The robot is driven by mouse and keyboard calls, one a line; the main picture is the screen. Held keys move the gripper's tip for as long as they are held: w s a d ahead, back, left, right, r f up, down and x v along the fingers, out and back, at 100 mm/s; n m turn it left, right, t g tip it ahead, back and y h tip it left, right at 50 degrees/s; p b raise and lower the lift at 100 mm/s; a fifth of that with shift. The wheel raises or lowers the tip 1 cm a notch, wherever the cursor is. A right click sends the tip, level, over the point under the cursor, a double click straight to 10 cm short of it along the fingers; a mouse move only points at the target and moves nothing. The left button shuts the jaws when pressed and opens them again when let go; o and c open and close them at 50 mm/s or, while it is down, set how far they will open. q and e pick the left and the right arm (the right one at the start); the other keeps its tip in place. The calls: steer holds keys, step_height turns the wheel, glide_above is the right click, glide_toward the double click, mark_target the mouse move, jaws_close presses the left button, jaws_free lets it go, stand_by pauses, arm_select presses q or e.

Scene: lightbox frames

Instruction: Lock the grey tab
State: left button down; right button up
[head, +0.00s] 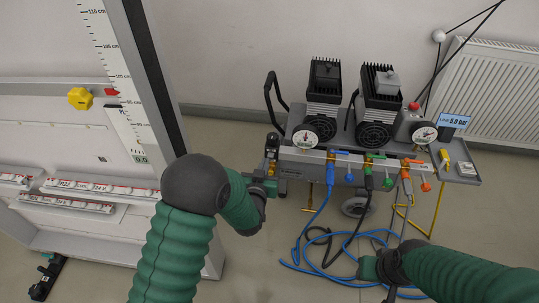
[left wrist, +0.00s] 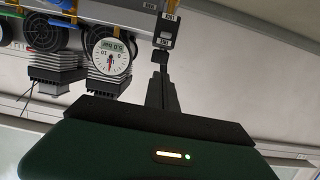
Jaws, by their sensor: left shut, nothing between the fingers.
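My left gripper (head: 271,168) is at the left end of the compressor cart. Its dark fingers are shut and empty in the left wrist view (left wrist: 161,62). Just beyond the fingertips is a small dark grey-black block (left wrist: 167,30) with white labels, which also shows at the cart's left end (head: 271,146). I cannot tell for sure whether this is the grey tab, or whether the fingertips touch it. My right gripper (head: 391,292) hangs low at the lower right, partly hidden by its wrist; its fingers are too unclear to read.
The compressor cart (head: 330,162) carries two motors, gauges and blue, green and orange valves (head: 373,158). Blue hoses (head: 320,262) lie looped on the floor below. A panel with a yellow knob (head: 80,98) stands at left. A radiator (head: 495,90) is at right.

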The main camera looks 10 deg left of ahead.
arm_select(q)
steer(key=b, duration=0.6)
glide_above(271, 155)
steer(key=f+v, duration=0.1)
steer(key=v, duration=0.1)
step_height(271, 155, down, 3)
steer(key=shift+s+a+r, duration=0.1)
steer(key=shift+s+r, duration=0.05)
steer(key=shift+r, duration=0.05)
step_height(271, 155, down, 3)
steer(key=shift+s+b, duration=0.2)
steer(key=shift+b, duration=0.5)
steer(key=shift+f, duration=0.2)
step_height(271, 155, down, 3)
steer(key=shift+s+f+b, duration=0.1)
steer(key=shift+f+b, duration=0.15)
steer(key=shift+b, duration=0.4)
